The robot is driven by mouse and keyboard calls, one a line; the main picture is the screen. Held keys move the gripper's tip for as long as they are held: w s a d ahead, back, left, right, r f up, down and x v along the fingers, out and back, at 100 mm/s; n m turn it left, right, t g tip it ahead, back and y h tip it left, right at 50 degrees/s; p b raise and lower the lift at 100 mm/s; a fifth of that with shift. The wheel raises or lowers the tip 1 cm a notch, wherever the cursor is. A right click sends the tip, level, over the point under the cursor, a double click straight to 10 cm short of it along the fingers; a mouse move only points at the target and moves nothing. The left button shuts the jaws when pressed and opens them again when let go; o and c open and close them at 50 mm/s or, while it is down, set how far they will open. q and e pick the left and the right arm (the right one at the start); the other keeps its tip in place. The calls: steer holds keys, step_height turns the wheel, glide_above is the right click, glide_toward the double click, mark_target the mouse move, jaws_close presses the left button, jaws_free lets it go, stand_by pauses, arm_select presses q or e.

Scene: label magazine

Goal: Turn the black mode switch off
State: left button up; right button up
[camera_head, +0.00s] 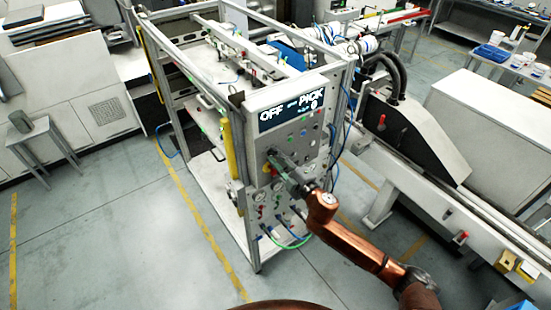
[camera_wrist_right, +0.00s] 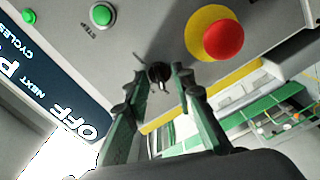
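The black mode switch (camera_wrist_right: 158,73) is a small round knob with a pale pointer mark, on the grey panel in the right wrist view. My right gripper (camera_wrist_right: 160,76) has its two green fingers apart, one on each side of the knob. Slim gaps seem to show between fingers and knob; contact cannot be told. In the head view my right gripper (camera_head: 273,155) is at the panel front (camera_head: 318,140) and hides the switch. The display (camera_head: 290,110) above reads "OFF" and "PICK". My left gripper is not in view.
A red mushroom button (camera_wrist_right: 223,40) on a yellow disc is close to the right finger. A green button (camera_wrist_right: 103,17) and a "STEP" label lie to the left. Hoses (camera_head: 285,240) hang low on the cabinet. Open floor (camera_head: 120,220) lies left of it.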

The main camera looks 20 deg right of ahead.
steer(key=v, duration=1.2)
